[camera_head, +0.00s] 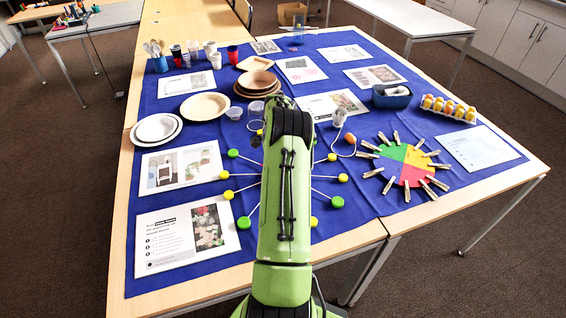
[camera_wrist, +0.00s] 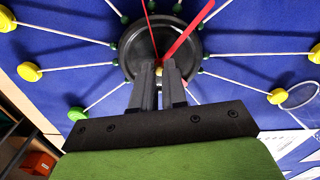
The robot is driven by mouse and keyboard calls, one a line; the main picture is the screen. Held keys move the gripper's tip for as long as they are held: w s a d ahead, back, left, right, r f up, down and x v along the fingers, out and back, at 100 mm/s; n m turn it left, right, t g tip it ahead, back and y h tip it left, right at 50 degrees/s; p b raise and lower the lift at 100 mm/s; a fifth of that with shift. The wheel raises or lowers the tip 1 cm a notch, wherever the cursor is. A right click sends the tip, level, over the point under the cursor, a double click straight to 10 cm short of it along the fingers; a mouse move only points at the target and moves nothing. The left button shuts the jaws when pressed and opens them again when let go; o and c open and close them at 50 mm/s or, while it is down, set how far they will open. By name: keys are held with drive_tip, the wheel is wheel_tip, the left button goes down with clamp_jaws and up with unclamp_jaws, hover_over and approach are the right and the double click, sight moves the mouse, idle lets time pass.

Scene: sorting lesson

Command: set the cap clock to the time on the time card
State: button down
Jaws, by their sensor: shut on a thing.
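The cap clock is a black disc (camera_wrist: 126,47) with pale sticks running out to yellow caps (camera_wrist: 29,71) and green caps (camera_wrist: 76,113). One red hand (camera_wrist: 151,25) points up from the hub, and another red hand (camera_wrist: 184,36) points up and right. My gripper (camera_wrist: 160,72) is over the disc's middle, its fingers shut on a small yellowish knob at the hub. The fingers hide part of the disc. In the head view my arm covers the clock's middle; outer caps (camera_head: 337,202) show on both sides. I cannot tell which sheet is the time card.
A colored wheel with clothespins (camera_head: 413,165) lies right of the clock. Printed sheets (camera_head: 187,237) lie on the blue cloth (camera_head: 345,232). Plates (camera_head: 205,106), cups (camera_head: 233,53) and an egg carton (camera_head: 449,107) stand farther back. A wire loop lies close to the clock's right.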

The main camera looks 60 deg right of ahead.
idle(0.6)
idle(0.9)
drive_tip(key=c, duration=1.1)
unclamp_jaws()
drive_tip(key=shift+c, duration=0.2)
drive_tip(key=shift+r, duration=0.1)
wheel_tip(320, 180, up, 16)
drive_tip(key=p, duration=0.4)
drive_tip(key=shift+f, duration=0.2)
